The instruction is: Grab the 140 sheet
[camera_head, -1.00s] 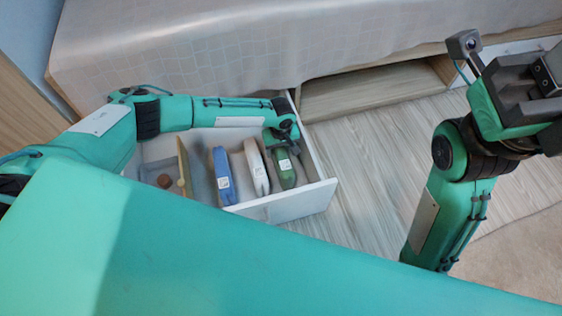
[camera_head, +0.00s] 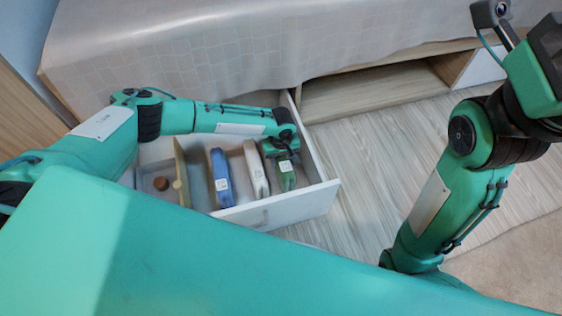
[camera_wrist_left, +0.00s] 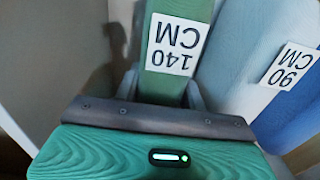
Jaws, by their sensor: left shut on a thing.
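The 140 sheet is a folded green bundle (camera_head: 287,178) standing in the open drawer, at its right end. Its label reads "140 CM" in the left wrist view, where the green cloth (camera_wrist_left: 180,10) runs up from my fingers. My left gripper (camera_head: 281,151) is over the bundle's far end. In the left wrist view the gripper (camera_wrist_left: 162,92) has one finger on each side of the green cloth and is shut on it. My right gripper's fingers are outside the frame; only its arm shows at the right.
A blue bundle (camera_head: 221,178) is further left. A wooden divider (camera_head: 182,170) separates a compartment with small brown items. The drawer front (camera_head: 290,208) and bed (camera_head: 200,50) bound the space.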

